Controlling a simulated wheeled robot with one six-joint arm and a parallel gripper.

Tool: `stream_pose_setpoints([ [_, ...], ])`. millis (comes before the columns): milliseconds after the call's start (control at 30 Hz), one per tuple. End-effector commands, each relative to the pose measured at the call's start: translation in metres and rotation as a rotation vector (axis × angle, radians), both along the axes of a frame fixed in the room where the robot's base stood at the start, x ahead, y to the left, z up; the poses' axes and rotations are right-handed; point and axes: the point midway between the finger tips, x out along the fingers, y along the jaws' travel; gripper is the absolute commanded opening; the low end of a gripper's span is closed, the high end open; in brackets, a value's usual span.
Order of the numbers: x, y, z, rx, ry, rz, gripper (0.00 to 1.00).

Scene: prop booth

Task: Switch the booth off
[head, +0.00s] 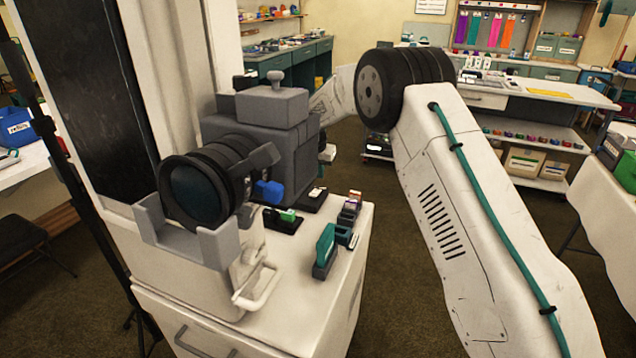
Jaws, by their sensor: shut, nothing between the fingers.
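The booth's grey camera-like unit (262,130) has a large dark lens (195,190) facing front left and a knob (275,78) on top. It stands on a white cabinet (300,310). A blue lever or knob (270,192) sticks out beside the lens. A small black block with a green piece (287,216) lies to its right; I cannot tell if it is a switch. Another black block with a white piece (316,195) is behind it.
My arm fills the right side. Carpet floor is open behind; a white table (610,190) is far right.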

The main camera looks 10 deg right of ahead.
Motion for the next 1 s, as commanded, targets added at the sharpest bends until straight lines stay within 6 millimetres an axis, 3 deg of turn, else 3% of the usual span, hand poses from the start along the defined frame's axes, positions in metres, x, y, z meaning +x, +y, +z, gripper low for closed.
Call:
stream_pose_setpoints([
  [33,0.000,0.001,0.015,0.000,-0.005,0.000,0.00],
  [200,-0.001,0.003,0.052,0.000,-0.004,0.002,0.00],
  [400,-0.003,0.004,0.082,0.001,-0.002,0.002,0.00],
  [600,-0.003,0.004,0.092,0.000,0.000,0.002,0.00],
  [1000,-0.004,0.003,0.092,-0.010,0.011,0.038,0.00],
])
